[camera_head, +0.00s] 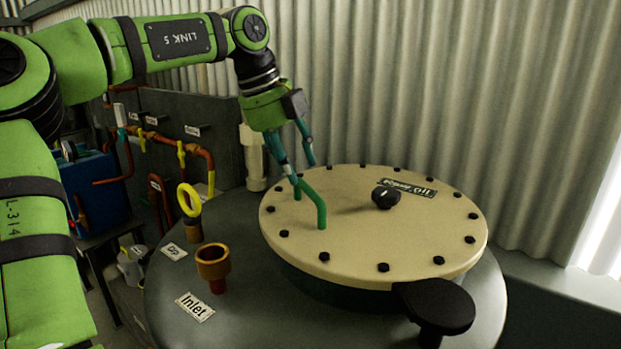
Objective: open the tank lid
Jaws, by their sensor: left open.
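The tank lid (350,247) is a cream, round plate with black bolts around its rim. It lies flat on the dark grey tank (245,310) and looks closed. A green bent handle (318,203) stands on the lid's left part. My left gripper (304,178), with teal fingers, comes down from above at this handle. Its fingers are apart, one near the handle's far end and one behind it; I cannot tell whether they touch it. A black knob (385,198) sits on the lid beside an upside-down label. My right gripper is not in view.
A black rounded part (436,304) sticks out at the lid's front right edge. A brown inlet funnel (213,262) and a yellow ring (189,199) stand left of the lid. Pipes and a blue box (95,188) are farther left. A corrugated wall (450,90) closes the back.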

